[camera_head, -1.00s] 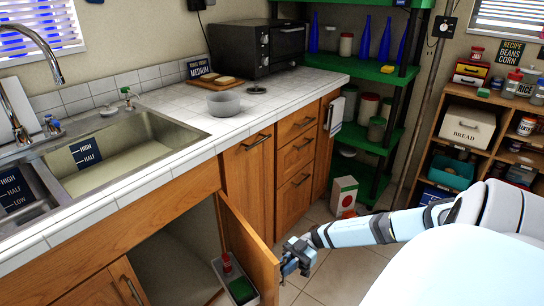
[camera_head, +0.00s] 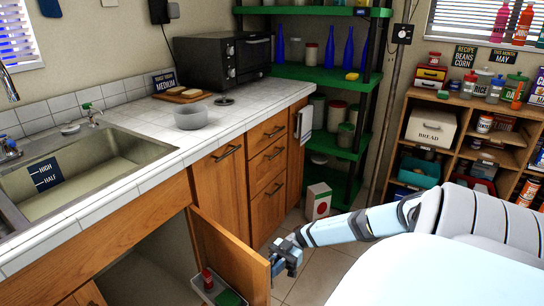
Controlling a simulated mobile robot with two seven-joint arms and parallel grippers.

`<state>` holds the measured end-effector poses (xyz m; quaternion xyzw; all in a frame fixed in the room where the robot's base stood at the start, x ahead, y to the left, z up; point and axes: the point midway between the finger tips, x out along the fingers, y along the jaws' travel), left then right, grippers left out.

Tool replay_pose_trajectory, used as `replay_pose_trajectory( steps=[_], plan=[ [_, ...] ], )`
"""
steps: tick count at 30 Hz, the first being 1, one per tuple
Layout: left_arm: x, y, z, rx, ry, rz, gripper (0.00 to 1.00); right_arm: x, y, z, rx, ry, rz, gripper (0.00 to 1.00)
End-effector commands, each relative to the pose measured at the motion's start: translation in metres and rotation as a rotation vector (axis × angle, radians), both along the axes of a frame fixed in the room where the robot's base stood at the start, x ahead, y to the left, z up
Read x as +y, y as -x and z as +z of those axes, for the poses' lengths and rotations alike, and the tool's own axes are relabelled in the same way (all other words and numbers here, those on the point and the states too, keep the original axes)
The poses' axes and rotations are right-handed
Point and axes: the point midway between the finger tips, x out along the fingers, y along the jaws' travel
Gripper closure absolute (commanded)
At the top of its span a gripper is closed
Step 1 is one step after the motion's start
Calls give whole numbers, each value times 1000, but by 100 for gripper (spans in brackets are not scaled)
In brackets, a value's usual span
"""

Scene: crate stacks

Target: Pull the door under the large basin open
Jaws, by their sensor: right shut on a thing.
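The large basin (camera_head: 84,172) is set in the white tiled counter at the left. The wooden door (camera_head: 228,262) under it stands swung well out from the cabinet front, with the dark cabinet inside (camera_head: 150,272) showing behind it. A small tray (camera_head: 218,292) with a red bottle and a green item is on the door's inner side. My right gripper (camera_head: 276,262) is at the door's outer free edge, shut on the door's handle, which it mostly hides. My left gripper is not in view.
A grey bowl (camera_head: 191,117) and a dark toaster oven (camera_head: 222,60) stand on the counter. Closed drawers (camera_head: 268,165) lie beyond the door. A white box (camera_head: 318,201) stands on the floor by the green shelves. Tiled floor (camera_head: 312,285) is free right of the door.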

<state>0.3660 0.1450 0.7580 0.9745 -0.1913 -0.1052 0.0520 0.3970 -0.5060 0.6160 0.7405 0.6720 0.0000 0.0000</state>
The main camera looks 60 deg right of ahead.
Motion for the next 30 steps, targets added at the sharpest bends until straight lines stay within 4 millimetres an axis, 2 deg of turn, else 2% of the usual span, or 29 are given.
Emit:
replay_pose_trajectory(
  steps=[1,2,4,13,17,20,30],
  plan=[
    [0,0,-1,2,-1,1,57,0,0,0,0,0,0,100],
    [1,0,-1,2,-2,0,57,0,0,0,0,0,0,81],
    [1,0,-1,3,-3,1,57,0,0,0,0,0,0,65],
    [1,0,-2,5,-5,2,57,-1,0,0,0,0,0,64],
    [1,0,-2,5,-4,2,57,-11,0,0,-1,2,-2,64],
    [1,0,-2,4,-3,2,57,-28,2,0,-1,3,-3,64],
    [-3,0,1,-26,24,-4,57,-104,9,-1,-1,1,-3,64]
  ],
)
